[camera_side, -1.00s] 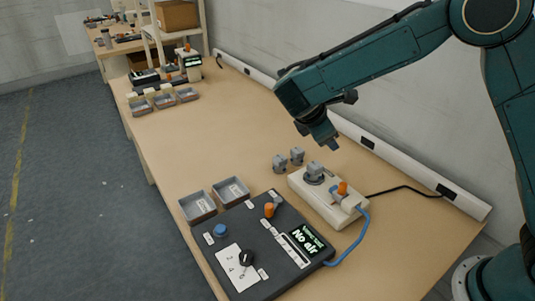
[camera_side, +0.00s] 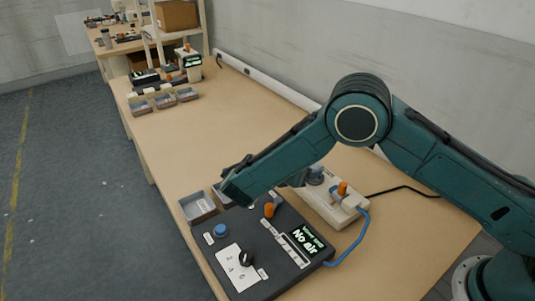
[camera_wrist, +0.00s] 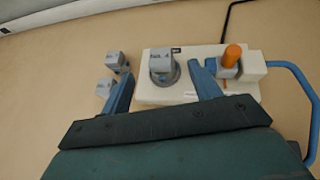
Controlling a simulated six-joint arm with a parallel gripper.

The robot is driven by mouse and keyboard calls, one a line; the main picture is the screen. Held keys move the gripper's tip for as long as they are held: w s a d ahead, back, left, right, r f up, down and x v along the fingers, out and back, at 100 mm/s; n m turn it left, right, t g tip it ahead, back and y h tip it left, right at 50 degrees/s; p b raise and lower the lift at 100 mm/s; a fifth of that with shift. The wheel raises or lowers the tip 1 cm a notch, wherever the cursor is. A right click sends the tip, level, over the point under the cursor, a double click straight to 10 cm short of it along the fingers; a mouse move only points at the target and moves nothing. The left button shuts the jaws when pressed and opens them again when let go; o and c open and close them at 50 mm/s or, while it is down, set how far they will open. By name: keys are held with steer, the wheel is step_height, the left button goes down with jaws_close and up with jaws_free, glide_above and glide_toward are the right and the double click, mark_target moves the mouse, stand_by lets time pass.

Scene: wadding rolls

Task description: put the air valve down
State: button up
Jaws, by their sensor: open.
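The air valve, an orange lever (camera_side: 342,188) on a grey mount, stands upright at the near end of the cream base unit (camera_side: 325,208). It also shows upright in the wrist view (camera_wrist: 232,57), at right, with a blue hose (camera_wrist: 290,72) from its end. My gripper (camera_wrist: 161,70) is open and empty in the wrist view. Its blue fingers are either side of the grey clamp-like part (camera_wrist: 162,68) on the base unit, and the valve is just right of the right finger. In the side view my arm hides the gripper.
The dark control panel (camera_side: 225,258) reads "No air" and carries an orange knob (camera_side: 269,210), a blue button (camera_side: 221,230) and a black dial (camera_side: 246,258). Grey trays (camera_side: 184,206) sit behind it. Two small grey blocks show left of the base unit in the wrist view (camera_wrist: 117,62).

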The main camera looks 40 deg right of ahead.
mark_target(315, 165)
steer(key=shift+x, duration=3.65)
steer(key=c, duration=1.3)
steer(key=shift+r, duration=0.1)
steer(key=shift+r, duration=4.95)
